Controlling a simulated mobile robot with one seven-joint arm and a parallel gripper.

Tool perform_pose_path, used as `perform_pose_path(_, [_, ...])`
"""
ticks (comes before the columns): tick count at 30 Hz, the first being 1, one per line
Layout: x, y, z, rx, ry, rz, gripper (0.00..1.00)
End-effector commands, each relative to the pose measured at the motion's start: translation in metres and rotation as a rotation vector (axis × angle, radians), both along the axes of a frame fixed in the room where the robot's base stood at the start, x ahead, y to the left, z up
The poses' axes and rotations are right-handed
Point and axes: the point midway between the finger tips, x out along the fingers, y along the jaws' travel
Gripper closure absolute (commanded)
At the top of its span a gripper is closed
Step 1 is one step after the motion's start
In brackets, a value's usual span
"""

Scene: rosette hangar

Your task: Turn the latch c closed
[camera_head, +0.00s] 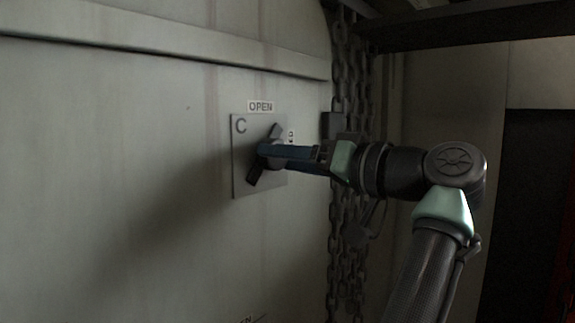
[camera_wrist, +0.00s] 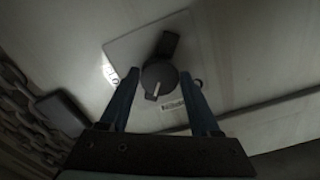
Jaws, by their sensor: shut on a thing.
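Latch c (camera_head: 254,175) is a dark bar handle with a round hub on a grey square plate (camera_head: 242,160) marked C, fixed to the pale wall. The bar is tilted, its upper end leaning right of the OPEN label (camera_head: 261,106). A label at the plate's right is mostly hidden behind the latch and gripper. My gripper (camera_head: 268,151) reaches in from the right, its blue fingers shut on the latch at the hub. In the wrist view, the fingers (camera_wrist: 158,88) stand either side of the round hub (camera_wrist: 158,75), which has a pale mark on it.
Heavy chains (camera_head: 343,90) hang just right of the plate, behind my wrist, with a dark box (camera_head: 334,125) beside them. A ledge (camera_head: 170,38) runs along the wall above. The wall left of the plate is clear.

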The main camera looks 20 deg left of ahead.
Motion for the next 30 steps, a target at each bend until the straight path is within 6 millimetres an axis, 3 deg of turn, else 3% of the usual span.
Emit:
perform_pose_path(18, [-0.0017,0.0009,0.0009,0.195,0.545,0.001,0.92])
perform_pose_path(30, [-0.0021,0.0012,0.0020,0.284,0.792,0.001,0.92])
